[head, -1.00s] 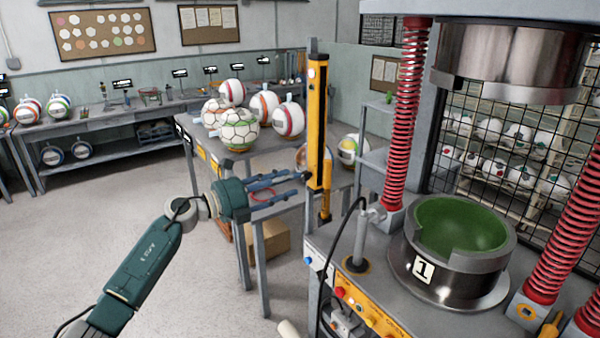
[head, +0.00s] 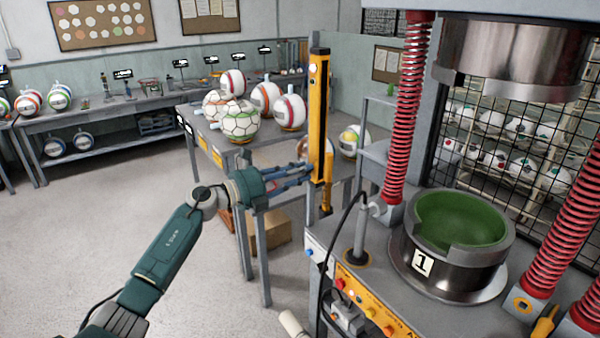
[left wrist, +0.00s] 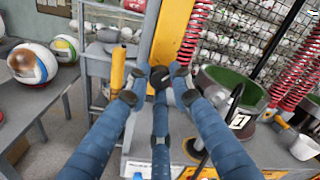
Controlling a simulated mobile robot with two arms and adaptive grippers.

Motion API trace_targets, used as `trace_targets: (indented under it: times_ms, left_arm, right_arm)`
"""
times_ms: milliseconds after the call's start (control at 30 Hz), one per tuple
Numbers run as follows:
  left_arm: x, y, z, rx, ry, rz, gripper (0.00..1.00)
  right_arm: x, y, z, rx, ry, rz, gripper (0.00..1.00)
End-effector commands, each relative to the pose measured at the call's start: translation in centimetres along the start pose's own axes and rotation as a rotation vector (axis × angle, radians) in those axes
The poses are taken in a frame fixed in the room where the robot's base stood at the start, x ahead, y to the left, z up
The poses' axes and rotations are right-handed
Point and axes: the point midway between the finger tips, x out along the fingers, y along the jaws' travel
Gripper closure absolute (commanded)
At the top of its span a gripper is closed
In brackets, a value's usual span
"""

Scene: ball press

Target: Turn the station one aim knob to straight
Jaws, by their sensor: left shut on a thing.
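The station one press has a dark round mould (head: 455,262) marked 1 with a green inside, and it also shows in the left wrist view (left wrist: 228,85). A tall yellow post (head: 319,110) stands at its left front corner, and it also fills the upper middle of the left wrist view (left wrist: 172,30). My left gripper (head: 312,173) is at the side of this post. In the left wrist view its blue fingers (left wrist: 160,80) come together on a small dark knob at the post. The knob is mostly hidden by the fingertips, so its angle cannot be told. My right gripper is out of view.
A grey table (head: 235,150) with several balls stands behind my left gripper. Red springs (head: 410,110) and a black cable (head: 330,240) are to the right. A cardboard box (head: 268,230) is on the floor. Open floor lies to the left.

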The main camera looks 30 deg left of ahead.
Motion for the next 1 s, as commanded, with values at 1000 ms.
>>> trace_targets:
  times_ms: [1000]
  left_arm:
    - [0.0, 0.0, -0.1, -0.158, 0.002, 0.001, 1.0]
  right_arm:
    - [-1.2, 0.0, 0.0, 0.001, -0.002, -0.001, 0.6]
